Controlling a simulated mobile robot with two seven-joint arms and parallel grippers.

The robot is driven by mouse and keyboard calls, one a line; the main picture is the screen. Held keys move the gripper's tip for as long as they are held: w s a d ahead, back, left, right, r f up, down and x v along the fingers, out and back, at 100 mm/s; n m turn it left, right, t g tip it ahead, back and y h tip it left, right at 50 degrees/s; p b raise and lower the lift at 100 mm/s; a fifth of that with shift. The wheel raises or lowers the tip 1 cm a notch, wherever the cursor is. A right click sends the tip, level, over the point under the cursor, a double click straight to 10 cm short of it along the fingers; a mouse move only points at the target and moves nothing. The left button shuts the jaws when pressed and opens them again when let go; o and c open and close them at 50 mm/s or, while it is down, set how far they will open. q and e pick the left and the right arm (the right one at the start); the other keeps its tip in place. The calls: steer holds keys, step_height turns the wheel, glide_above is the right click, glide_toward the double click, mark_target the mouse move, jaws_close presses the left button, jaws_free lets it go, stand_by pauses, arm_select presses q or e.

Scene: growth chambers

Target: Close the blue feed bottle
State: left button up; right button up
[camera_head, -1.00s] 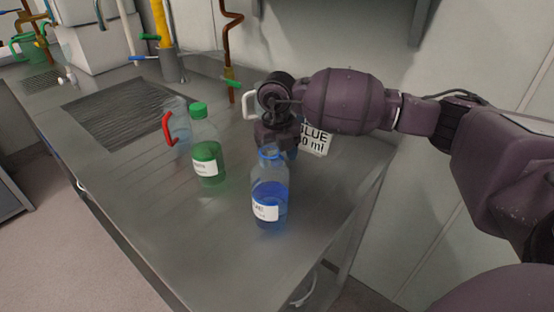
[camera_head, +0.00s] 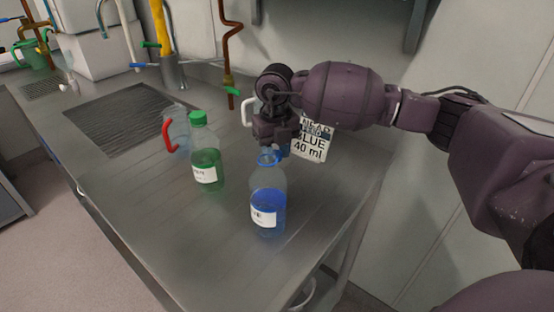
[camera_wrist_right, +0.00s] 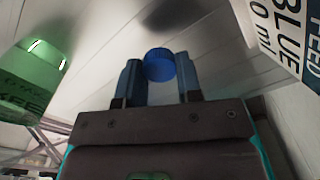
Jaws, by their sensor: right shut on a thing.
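The blue feed bottle (camera_head: 267,208) stands upright on the steel bench, part full of blue liquid, with a white label and a blue ring at its neck. My right gripper (camera_head: 274,148) is just behind and above its neck. In the right wrist view, my right gripper (camera_wrist_right: 160,78) is shut on a round blue cap (camera_wrist_right: 160,65) between its fingertips. The bottle's mouth is partly hidden, and I cannot tell whether the cap touches it. My left gripper is not in view.
A green-capped bottle (camera_head: 205,160) stands to the left, with a red-handled jug (camera_head: 180,130) behind it. A sign reading BLUE 40 ml (camera_head: 311,142) stands behind on the right. A white handle (camera_head: 250,107) is close to my right wrist. The front left bench is clear.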

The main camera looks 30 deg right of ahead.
mark_target(277, 153)
step_height(277, 153, up, 5)
steer(key=shift+r+p, duration=0.1)
steer(key=shift+p, duration=0.25)
steer(key=shift+r, duration=0.65)
